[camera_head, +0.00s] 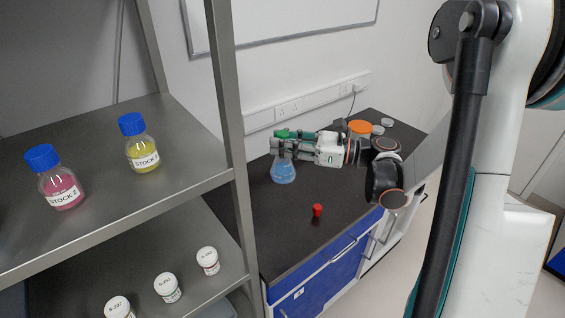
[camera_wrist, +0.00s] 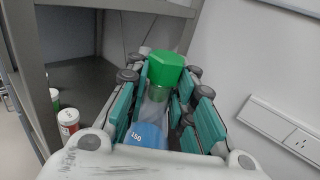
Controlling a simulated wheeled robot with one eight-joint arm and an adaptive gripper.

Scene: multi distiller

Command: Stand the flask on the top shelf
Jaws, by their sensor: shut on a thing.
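The flask (camera_head: 284,171) is conical, with blue liquid and a green stopper. In the head view it is upright, over the dark bench, and I cannot tell for sure whether its base touches the bench. My gripper (camera_head: 279,146) is shut around its neck. In the wrist view the green stopper (camera_wrist: 166,68) and the blue body (camera_wrist: 147,135) show between the finger pads. The top shelf (camera_head: 100,222) is the upper metal board seen at the left, with bare room around its bottles.
A pink stock bottle (camera_head: 62,190) and a yellow one (camera_head: 142,153) stand on the upper shelf. Several white jars, one here (camera_head: 208,260), stand on the shelf below. A shelf post (camera_head: 226,90) rises between shelf and bench. A small red item (camera_head: 317,210) stands on the bench.

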